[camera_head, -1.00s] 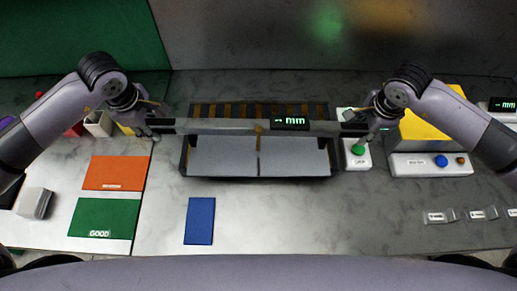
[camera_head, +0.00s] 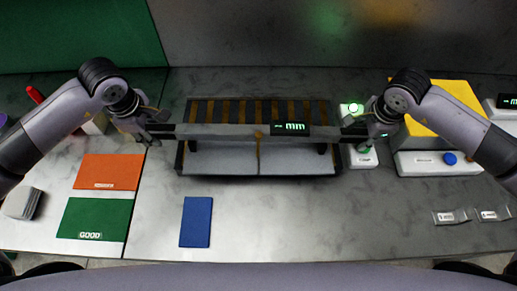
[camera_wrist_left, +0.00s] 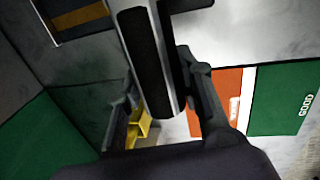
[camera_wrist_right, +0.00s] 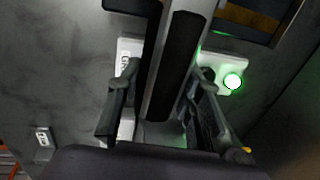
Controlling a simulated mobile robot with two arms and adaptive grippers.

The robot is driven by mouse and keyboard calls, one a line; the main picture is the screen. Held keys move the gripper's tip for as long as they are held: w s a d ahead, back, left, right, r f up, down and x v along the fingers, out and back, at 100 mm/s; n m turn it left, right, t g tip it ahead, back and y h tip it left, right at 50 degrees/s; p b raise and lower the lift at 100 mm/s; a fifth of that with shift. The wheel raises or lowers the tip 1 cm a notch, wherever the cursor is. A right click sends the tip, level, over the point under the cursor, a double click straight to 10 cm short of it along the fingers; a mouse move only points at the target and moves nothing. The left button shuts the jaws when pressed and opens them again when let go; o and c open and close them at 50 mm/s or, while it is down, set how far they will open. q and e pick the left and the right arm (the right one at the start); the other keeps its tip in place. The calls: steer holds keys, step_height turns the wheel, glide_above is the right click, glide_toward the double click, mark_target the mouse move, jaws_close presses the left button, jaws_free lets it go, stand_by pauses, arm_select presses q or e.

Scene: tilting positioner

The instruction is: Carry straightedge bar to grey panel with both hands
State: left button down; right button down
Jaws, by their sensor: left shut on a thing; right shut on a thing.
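The straightedge bar (camera_head: 222,131) is long and grey with dark ends and a small "mm" display. It spans level above the tilting positioner. My left gripper (camera_head: 158,131) is shut on its left end, and my right gripper (camera_head: 358,132) is shut on its right end. The bar also shows between the fingers in the left wrist view (camera_wrist_left: 150,60) and the right wrist view (camera_wrist_right: 172,75). The grey panel (camera_head: 220,158) lies just below and in front of the bar, as two plates split by a seam. The bar hides its back edge; contact cannot be told.
Behind the bar is a dark slatted frame (camera_head: 235,105). A blue card (camera_head: 197,222), an orange mat (camera_head: 108,172) and a green mat (camera_head: 95,219) lie in front and left. A lit green lamp (camera_head: 354,109) and a button box (camera_head: 425,163) stand right. The front table is mostly clear.

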arm_select(q)
steer(key=shift+w+f, duration=0.1)
steer(key=shift+f, duration=0.1)
arm_select(e)
steer(key=shift+w+f, duration=0.1)
steer(key=shift+f, duration=0.1)
arm_select(q)
steer(key=c, duration=1.6)
jaws_free()
steer(key=shift+f, duration=0.15)
arm_select(e)
steer(key=c, duration=1.6)
jaws_free()
steer(key=shift+f, duration=0.15)
arm_select(q)
steer(key=o, duration=0.4)
steer(key=shift+s, duration=0.25)
arm_select(e)
steer(key=o, duration=0.4)
steer(key=shift+s, duration=0.25)
arm_select(q)
steer(key=shift+o, duration=0.5)
arm_select(e)
steer(key=shift+o, duration=0.4)
arm_select(q)
steer(key=shift+w, duration=0.1)
arm_select(e)
steer(key=shift+w, duration=0.1)
